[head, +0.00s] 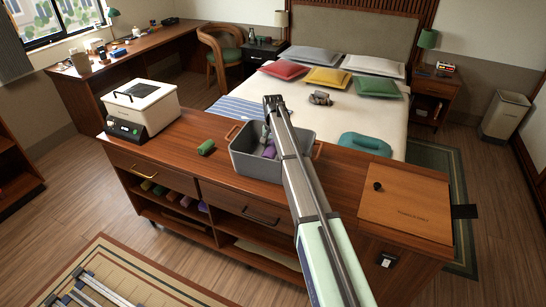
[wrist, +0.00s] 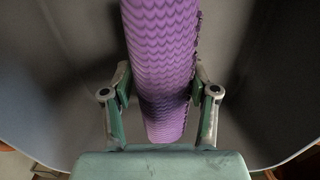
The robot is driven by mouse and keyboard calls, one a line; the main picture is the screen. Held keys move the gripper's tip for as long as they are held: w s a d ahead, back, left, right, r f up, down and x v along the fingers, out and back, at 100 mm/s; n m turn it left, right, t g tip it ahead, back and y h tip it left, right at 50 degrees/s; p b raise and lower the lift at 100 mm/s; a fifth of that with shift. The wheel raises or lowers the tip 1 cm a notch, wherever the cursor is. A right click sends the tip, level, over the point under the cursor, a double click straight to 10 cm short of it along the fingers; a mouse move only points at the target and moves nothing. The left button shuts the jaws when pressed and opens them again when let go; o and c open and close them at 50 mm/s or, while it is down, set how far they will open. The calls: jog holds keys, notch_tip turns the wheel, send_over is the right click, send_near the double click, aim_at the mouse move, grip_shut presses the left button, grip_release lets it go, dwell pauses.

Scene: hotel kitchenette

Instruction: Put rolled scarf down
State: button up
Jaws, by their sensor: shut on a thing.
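The rolled scarf (wrist: 160,60) is purple with a wavy knit pattern. In the wrist view it runs from the top edge down between the two fingers of my gripper (wrist: 162,95), which is shut on it. In the head view a bit of purple (head: 269,152) shows inside the grey bin (head: 250,168), beside my arm. The bin's grey walls surround the scarf and gripper in the wrist view. My arm hides part of the bin, and I cannot tell whether the scarf touches the bin's floor.
The bin stands on a wooden cabinet (head: 190,160). A wooden board with a black knob (head: 405,203) lies at right. Open shelves below hold several rolls. The bed (head: 345,112) is behind.

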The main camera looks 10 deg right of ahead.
aim_at(273, 145)
jog(key=shift+f+p, duration=0.55)
jog(key=shift+f, duration=1.8)
jog(key=shift+f, duration=0.1)
jog(key=o, duration=1.2)
notch_tip(273, 145, up, 12)
jog(key=b, duration=0.3)
jog(key=shift+b, duration=0.35)
